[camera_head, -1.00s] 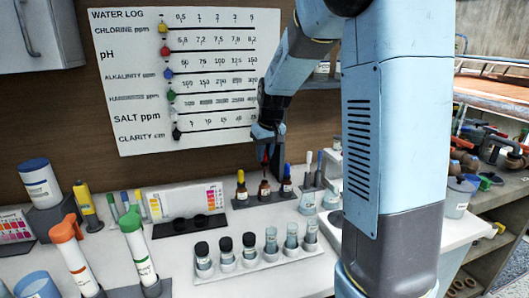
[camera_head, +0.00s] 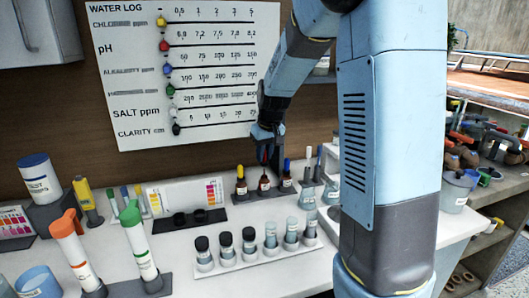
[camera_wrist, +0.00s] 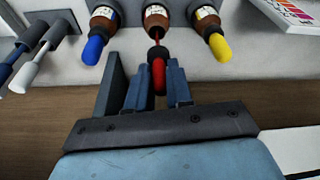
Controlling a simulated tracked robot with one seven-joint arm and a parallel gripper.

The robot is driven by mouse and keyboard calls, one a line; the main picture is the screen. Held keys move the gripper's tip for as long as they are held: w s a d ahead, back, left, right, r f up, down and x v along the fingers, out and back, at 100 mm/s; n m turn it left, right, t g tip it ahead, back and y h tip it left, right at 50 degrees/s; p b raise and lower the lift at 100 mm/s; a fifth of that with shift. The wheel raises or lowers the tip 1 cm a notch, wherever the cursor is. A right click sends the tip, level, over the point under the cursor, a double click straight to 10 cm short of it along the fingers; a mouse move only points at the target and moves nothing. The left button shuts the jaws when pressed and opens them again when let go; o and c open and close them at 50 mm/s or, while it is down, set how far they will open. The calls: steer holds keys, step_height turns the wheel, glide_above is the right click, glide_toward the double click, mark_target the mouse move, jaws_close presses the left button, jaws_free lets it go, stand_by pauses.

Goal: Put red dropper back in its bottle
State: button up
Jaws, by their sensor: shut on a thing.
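My gripper (camera_wrist: 158,88) is shut on the red dropper (camera_wrist: 157,74), with the red bulb between its fingers. The dropper's thin red stem points at the mouth of the middle brown bottle (camera_wrist: 155,17). The tip appears at the neck, but I cannot tell how far inside it is. In the head view, my gripper (camera_head: 266,150) is over this bottle (camera_head: 264,183), the middle one of three in a dark rack (camera_head: 249,199). The dropper is mostly hidden there.
The yellow-topped bottle (camera_head: 241,181) and blue-topped bottle (camera_head: 287,174) stand close on either side. Probes (camera_head: 312,168) stand in a holder to the right. Several vials (camera_head: 249,241) stand in front. A water log board (camera_head: 190,75) hangs behind.

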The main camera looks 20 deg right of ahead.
mark_target(264, 162)
steer(key=shift+f, duration=0.2)
stand_by(0.3)
steer(key=shift+f, duration=1.45)
steer(key=shift+f, duration=0.6)
stand_by(0.5)
steer(key=o, duration=0.7)
steer(key=shift+r, duration=3.5)
